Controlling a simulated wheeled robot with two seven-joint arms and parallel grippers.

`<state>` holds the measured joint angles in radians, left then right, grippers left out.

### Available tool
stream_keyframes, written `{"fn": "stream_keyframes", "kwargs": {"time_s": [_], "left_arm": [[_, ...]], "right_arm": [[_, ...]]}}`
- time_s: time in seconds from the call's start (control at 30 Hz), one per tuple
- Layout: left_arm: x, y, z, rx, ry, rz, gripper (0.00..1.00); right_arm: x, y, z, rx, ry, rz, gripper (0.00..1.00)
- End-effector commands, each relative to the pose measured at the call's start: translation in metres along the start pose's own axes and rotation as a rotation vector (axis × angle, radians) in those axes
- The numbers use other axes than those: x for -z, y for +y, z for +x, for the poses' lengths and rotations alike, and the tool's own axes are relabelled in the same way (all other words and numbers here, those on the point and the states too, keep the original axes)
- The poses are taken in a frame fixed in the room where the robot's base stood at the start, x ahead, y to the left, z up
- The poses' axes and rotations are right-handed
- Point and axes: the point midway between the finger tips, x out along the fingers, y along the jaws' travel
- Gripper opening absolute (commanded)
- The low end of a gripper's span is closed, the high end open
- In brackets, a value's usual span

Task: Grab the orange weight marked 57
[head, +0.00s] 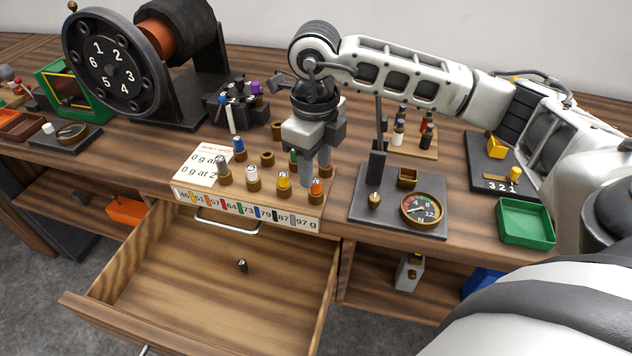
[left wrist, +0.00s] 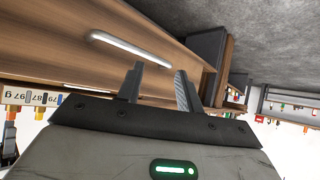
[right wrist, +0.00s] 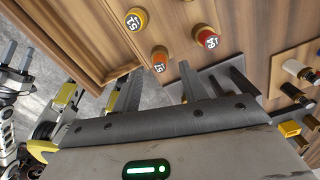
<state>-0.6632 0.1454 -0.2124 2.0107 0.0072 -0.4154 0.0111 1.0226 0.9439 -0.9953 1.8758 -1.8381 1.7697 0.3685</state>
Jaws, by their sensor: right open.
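The orange weight (head: 316,190) stands upright at the front right end of the wooden weight rack in the head view. In the right wrist view the orange weight (right wrist: 160,60) shows its marked top, just beyond and between my fingertips. My right gripper (head: 316,172) is open and points down just behind the orange weight; its jaws (right wrist: 158,82) are empty. A yellow weight (right wrist: 136,19) and a red weight (right wrist: 207,37) stand close by. My left gripper (left wrist: 160,80) is open and empty in the left wrist view; it is outside the head view.
Below the rack, an open drawer (head: 190,285) holds a small dark weight (head: 242,265). A dark plate with a dial gauge (head: 422,209) lies right of the rack. A green tray (head: 526,222) sits at the right edge. Other weights stand close on the rack.

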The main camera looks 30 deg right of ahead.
Motion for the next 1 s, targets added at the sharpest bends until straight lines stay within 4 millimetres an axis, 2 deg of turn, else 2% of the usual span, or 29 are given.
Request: {"fn": "stream_keyframes", "kwargs": {"time_s": [0.1,0.2,0.47,0.6,0.63,1.0], "left_arm": [[0.004,-0.002,-0.001,0.004,0.002,0.002,0.36],[0.005,-0.003,0.000,0.006,0.004,0.004,0.36],[0.003,-0.003,0.002,0.008,0.002,0.001,0.36],[0.003,-0.003,0.002,0.008,0.003,-0.001,0.36],[0.003,-0.003,0.002,0.008,0.003,-0.001,0.36],[0.003,-0.003,0.000,0.008,0.003,-0.003,0.36]], "right_arm": [[0.000,0.001,0.017,-0.002,0.004,0.001,0.43],[0.000,0.001,0.025,-0.001,0.002,0.001,0.43],[-0.001,0.001,0.028,-0.001,0.000,0.000,0.43],[-0.001,0.001,0.028,-0.001,0.000,0.000,0.04],[-0.001,0.001,0.028,-0.001,0.000,0.000,0.00],[-0.001,0.001,0.025,0.000,-0.002,0.000,0.00]]}}
